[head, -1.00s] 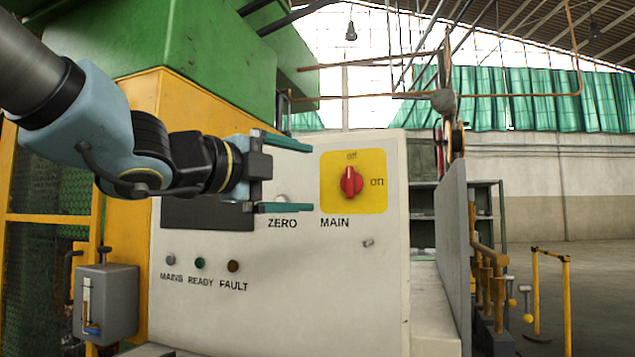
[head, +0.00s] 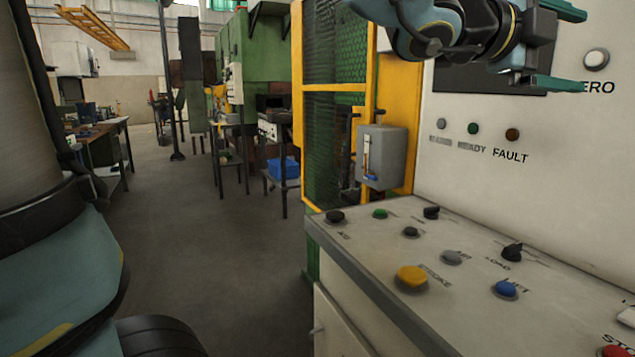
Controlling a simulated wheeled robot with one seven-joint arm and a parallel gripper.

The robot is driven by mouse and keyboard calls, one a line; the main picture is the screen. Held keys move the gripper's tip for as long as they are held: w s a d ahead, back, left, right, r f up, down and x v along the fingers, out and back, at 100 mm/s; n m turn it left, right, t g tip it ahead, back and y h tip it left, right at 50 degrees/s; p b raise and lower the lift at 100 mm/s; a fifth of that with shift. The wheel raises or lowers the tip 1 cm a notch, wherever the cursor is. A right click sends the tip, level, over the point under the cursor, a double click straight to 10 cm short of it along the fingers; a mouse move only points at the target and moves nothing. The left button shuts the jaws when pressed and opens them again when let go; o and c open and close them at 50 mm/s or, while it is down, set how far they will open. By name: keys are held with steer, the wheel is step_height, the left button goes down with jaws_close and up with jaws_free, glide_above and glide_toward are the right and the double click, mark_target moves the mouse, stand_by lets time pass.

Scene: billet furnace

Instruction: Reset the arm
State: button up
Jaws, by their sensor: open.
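My gripper (head: 562,48) is at the top right of the head view, its two green-tipped fingers apart and pointing right. It is open with nothing between the fingers. It is in front of the upright white control panel (head: 470,190), left of the round white button marked ZERO (head: 596,59). The top of the picture cuts off part of my arm. I cannot tell how far the fingers are from the panel.
Below is a sloped console (head: 365,245) with several knobs and buttons, among them a yellow one (head: 412,276) and a blue one (head: 506,289). A yellow-framed mesh guard (head: 335,88) carries a grey box (head: 381,156). Open floor (head: 210,250) lies left of the console.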

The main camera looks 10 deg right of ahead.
steer(key=w+a+f+n+t+y+p, duration=0.1)
steer(key=w+a+f+n+t+y, duration=0.3)
steer(key=w, duration=0.4)
steer(key=w+a+f+n+t+y, duration=0.1)
steer(key=w+a+f+n+t, duration=0.1)
steer(key=w+a+f+n, duration=0.4)
steer(key=w+a+f+n+y+p, duration=0.1)
steer(key=w+a+f+n+y, duration=0.6)
steer(key=a+f, duration=0.4)
steer(key=s+a+f+n+g+y, duration=0.1)
steer(key=s+a+f+n+g, duration=0.1)
steer(key=a, duration=0.5)
steer(key=s+a+f+n+g+y+p, duration=0.1)
steer(key=s+a+f+n+g+y, duration=0.1)
steer(key=a+f+n, duration=0.5)
steer(key=s+a+f+n+g+y, duration=0.1)
steer(key=s+a+f+n, duration=0.3)
steer(key=a, duration=0.5)
steer(key=shift+s+f+n+g+y+p, duration=0.3)
steer(key=shift+s+n+g+y+p, duration=0.15)
steer(key=shift+g, duration=0.45)
steer(key=shift+f, duration=0.1)
steer(key=shift+c, duration=0.2)
